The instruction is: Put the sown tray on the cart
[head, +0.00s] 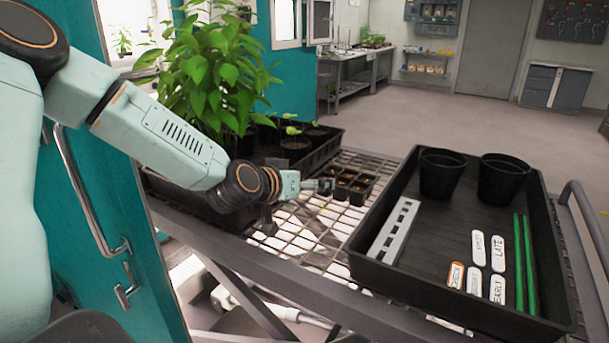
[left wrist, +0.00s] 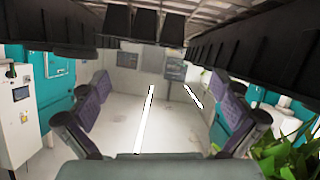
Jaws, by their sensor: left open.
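The sown tray, a small black cell tray (head: 352,186) with brown soil in its cells, sits on the wire-mesh top of the cart (head: 290,232). My left gripper (head: 318,187) is low over the mesh at the tray's left side, and its jaws are open. In the left wrist view, which looks upside down, the two fingers (left wrist: 160,118) stand wide apart with nothing between them. Dark cells of the sown tray (left wrist: 145,24) show at the top edge there, beyond the fingers. I cannot tell whether the gripper touches the tray. My right gripper is not in view.
A large black tray (head: 372,262) on the right holds two pots (head: 440,174), labels (head: 478,248), green stakes (head: 519,262) and a grey slotted strip (head: 394,230). A black tray with seedlings (head: 318,153) and a leafy plant (head: 212,70) stand behind my arm. A teal door (head: 105,190) is at left.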

